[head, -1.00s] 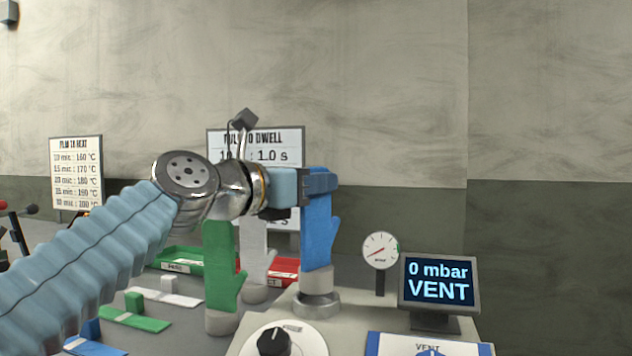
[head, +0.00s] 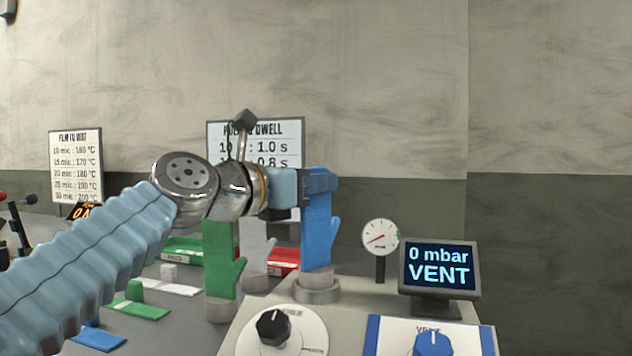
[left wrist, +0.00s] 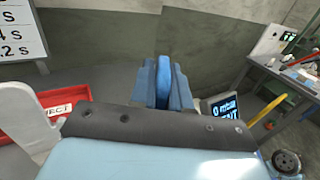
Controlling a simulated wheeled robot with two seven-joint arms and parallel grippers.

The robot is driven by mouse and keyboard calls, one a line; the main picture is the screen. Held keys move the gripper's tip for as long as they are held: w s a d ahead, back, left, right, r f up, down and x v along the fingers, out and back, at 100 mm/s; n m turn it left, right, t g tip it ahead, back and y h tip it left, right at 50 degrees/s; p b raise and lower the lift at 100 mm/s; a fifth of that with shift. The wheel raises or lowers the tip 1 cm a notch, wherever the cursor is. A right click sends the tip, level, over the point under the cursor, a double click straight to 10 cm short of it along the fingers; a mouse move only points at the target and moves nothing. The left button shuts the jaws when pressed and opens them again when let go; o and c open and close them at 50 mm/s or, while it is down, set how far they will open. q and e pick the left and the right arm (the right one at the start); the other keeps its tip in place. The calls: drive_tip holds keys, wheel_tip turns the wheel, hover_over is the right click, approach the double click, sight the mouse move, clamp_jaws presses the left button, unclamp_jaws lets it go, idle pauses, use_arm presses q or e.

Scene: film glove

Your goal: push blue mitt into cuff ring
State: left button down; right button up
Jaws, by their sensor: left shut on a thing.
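The blue mitt (head: 318,235) stands upright, thumb to the right, with its lower end at the grey cuff ring (head: 316,291) on the machine top. How deep it sits in the ring cannot be told. My left gripper (head: 320,180) is shut on the upper end of the blue mitt. In the left wrist view the blue mitt (left wrist: 163,80) shows between the two fingers. The cuff ring is hidden in that view. My right gripper is in neither view.
A green mitt (head: 222,262) and a white mitt (head: 254,262) stand left of the ring. A gauge (head: 380,236), a screen reading 0 mbar VENT (head: 439,266), a black knob (head: 273,327) and a blue knob (head: 432,344) surround it. Red (head: 284,262) and green trays (head: 182,250) lie behind.

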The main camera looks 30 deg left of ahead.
use_arm(q)
drive_tip(key=shift+f, duration=0.25)
drive_tip(key=c, duration=1)
unclamp_jaws()
drive_tip(key=b+v, duration=0.1)
drive_tip(key=v, duration=1.3)
drive_tip(key=shift+w, duration=0.1)
